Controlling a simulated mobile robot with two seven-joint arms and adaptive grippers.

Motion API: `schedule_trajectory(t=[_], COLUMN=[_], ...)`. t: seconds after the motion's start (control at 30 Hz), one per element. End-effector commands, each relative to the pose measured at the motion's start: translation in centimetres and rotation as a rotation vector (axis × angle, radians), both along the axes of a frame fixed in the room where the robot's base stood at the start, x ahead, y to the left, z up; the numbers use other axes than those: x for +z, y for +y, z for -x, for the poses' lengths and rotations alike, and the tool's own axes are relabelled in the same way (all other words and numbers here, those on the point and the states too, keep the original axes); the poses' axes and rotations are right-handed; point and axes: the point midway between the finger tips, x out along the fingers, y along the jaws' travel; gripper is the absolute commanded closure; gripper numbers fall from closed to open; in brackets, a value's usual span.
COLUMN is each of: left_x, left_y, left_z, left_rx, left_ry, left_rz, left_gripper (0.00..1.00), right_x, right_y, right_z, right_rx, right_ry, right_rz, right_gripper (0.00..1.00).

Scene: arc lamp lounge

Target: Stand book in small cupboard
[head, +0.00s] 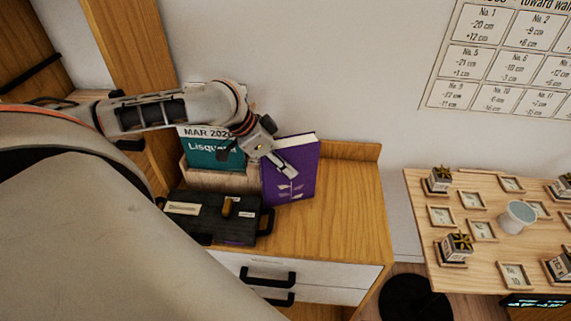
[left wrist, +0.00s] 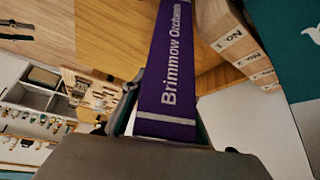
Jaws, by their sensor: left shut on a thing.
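A purple book (head: 304,172) with a pale plant drawing is upright above or on the right part of the wooden cabinet top (head: 340,215); I cannot tell if it touches the wood. My left gripper (head: 284,160) is shut on it, with one finger across its cover. In the left wrist view the purple spine (left wrist: 172,85), lettered "Brimmow Orchards", runs between the fingers. I cannot tell which piece of furniture is the small cupboard. My right gripper is not in view.
A wooden holder (head: 225,181) with a teal "MAR 2026" magazine (head: 209,155) stands left of the book. A dark handled case (head: 215,228) lies in front. White drawers (head: 315,291) are below. Bare top lies right of the book. A table (head: 485,262) with small boxes stands further right.

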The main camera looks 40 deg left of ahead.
Motion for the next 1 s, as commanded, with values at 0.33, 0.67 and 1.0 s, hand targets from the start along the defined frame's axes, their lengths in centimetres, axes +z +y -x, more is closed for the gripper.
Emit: schedule_trajectory(t=[0.33,0.67,1.0], left_x=[-0.1,-0.3,1.2], left_y=[0.0,0.0,0.6], left_z=[-0.1,0.0,0.6], left_rx=[0.001,0.0,0.0], left_ry=[-0.005,-0.002,-0.003], left_rz=[0.002,0.001,-0.004], left_gripper=[1.0,0.55,0.55], right_x=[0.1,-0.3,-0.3], right_y=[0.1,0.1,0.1], right_z=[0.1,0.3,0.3], right_rx=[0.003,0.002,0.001], right_ry=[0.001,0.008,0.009], right_rz=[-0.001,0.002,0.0], right_gripper=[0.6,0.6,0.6])
